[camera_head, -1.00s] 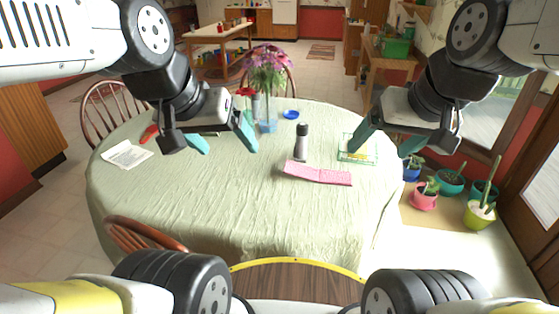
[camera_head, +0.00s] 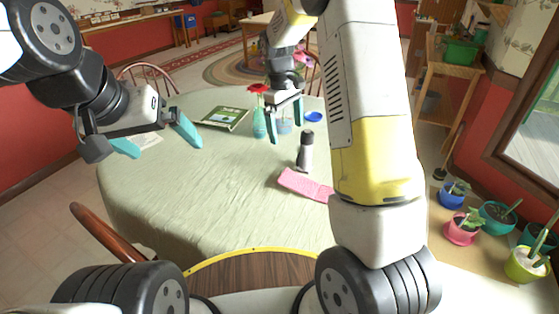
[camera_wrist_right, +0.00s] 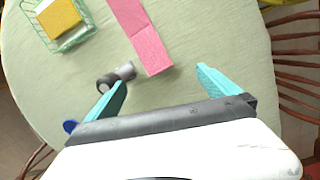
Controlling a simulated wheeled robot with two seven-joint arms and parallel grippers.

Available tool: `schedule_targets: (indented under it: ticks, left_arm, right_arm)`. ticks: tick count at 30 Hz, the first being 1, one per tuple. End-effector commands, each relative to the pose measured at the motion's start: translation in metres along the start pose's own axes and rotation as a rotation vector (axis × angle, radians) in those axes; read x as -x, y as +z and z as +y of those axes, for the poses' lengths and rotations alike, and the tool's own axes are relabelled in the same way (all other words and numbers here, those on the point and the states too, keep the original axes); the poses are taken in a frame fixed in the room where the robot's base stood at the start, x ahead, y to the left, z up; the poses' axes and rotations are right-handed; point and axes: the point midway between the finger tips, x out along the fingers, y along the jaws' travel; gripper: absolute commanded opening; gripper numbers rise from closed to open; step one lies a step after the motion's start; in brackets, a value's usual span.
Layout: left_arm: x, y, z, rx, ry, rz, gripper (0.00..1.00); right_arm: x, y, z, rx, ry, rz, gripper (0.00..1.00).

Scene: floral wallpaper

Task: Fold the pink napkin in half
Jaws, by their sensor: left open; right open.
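The pink napkin (camera_head: 303,185) lies on the table, its right end hidden behind my right arm in the head view. In the right wrist view the napkin (camera_wrist_right: 140,38) is a long strip with a crease line across it. My right gripper (camera_head: 285,118) is open and empty, reaching over the far part of the table beyond the napkin. In the right wrist view its teal fingers (camera_wrist_right: 163,90) are spread apart, with the napkin's near end ahead between them. My left gripper (camera_head: 160,142) is open and empty above the left side of the table, away from the napkin.
A dark-topped grinder (camera_head: 305,150) stands close to the napkin. A green wire basket with a yellow item (camera_wrist_right: 60,18) stands beside it. A flower vase (camera_head: 259,122), a blue dish (camera_head: 313,117) and a green-framed item (camera_head: 224,118) are farther back. The table's (camera_head: 200,200) near left is clear.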

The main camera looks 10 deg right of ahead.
Motion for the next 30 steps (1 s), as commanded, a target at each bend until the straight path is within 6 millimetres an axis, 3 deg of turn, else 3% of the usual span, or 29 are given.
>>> schedule_targets:
  ticks: [3,10,18,30]
  left_arm:
    - [0.0,0.0,0.0,0.0,0.0,0.0,1.0]
    - [0.0,0.0,0.0,0.0,0.0,0.0,1.0]
    - [0.0,0.0,0.0,0.0,0.0,0.0,1.0]
    - [0.0,0.0,0.0,0.0,0.0,0.0,1.0]
  right_arm:
    - [-0.045,-0.025,0.006,0.089,0.007,-0.09,1.0]
    - [-0.114,-0.054,0.011,0.232,0.02,-0.222,1.0]
    - [-0.147,-0.062,0.011,0.297,0.025,-0.279,1.0]
    - [-0.203,-0.046,0.014,0.297,0.023,-0.281,1.0]
